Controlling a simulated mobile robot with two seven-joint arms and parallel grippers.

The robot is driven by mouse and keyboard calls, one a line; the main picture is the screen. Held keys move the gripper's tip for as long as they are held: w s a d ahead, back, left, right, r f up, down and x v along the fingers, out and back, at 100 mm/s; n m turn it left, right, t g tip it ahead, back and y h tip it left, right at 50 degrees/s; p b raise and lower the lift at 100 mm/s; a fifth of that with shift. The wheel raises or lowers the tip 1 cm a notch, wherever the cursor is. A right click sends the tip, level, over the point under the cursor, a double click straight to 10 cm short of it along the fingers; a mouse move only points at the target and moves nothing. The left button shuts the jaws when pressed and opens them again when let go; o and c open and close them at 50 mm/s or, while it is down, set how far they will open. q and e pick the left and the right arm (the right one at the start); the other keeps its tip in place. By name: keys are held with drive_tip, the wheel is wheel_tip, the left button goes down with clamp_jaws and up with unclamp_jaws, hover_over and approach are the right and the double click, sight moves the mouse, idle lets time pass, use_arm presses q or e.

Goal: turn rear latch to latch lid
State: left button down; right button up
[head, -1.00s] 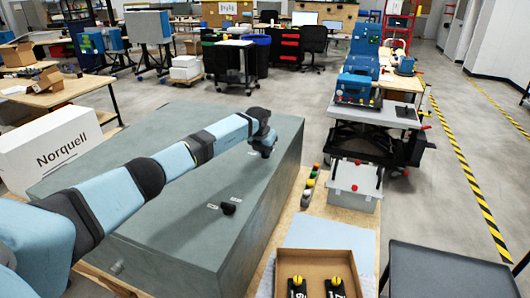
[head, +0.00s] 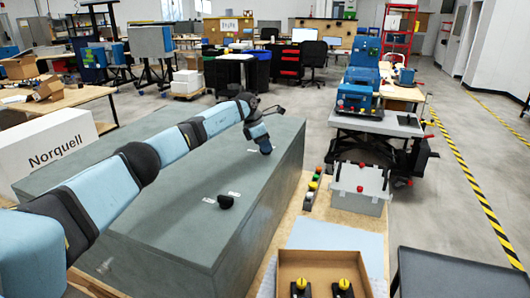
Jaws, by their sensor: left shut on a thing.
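The analyser lid (head: 190,170) is the large grey-green top of a long box, and it lies flat. A black front latch knob (head: 226,201) stands on it between small white labels. My left gripper (head: 265,150) reaches down to the lid near its far right corner, beside another small label. It is shut on the rear latch there; the gripper hides the latch, so its angle cannot be told. My right gripper is out of view.
A white Norquell box (head: 55,150) stands at left. Coloured buttons (head: 313,187) line the wooden edge at right. A cardboard tray (head: 322,262) with yellow-topped parts and a grey case (head: 358,190) lie further right. A cart with blue equipment (head: 360,90) stands behind.

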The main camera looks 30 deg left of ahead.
use_arm(q)
drive_tip(key=m+g+h+b, duration=0.1)
drive_tip(key=m+b, duration=0.1)
drive_tip(key=m, duration=0.2)
drive_tip(key=shift+w+f+b, duration=0.1)
drive_tip(key=shift+b, duration=0.25)
drive_tip(key=shift+m+g, duration=0.3)
drive_tip(key=shift+m, duration=0.1)
drive_tip(key=shift+m+b, duration=0.5)
drive_tip(key=shift+m, duration=0.1)
drive_tip(key=shift+g, duration=0.3)
drive_tip(key=c, duration=1.1)
unclamp_jaws()
drive_tip(key=shift+a, duration=0.1)
drive_tip(key=v, duration=1.4)
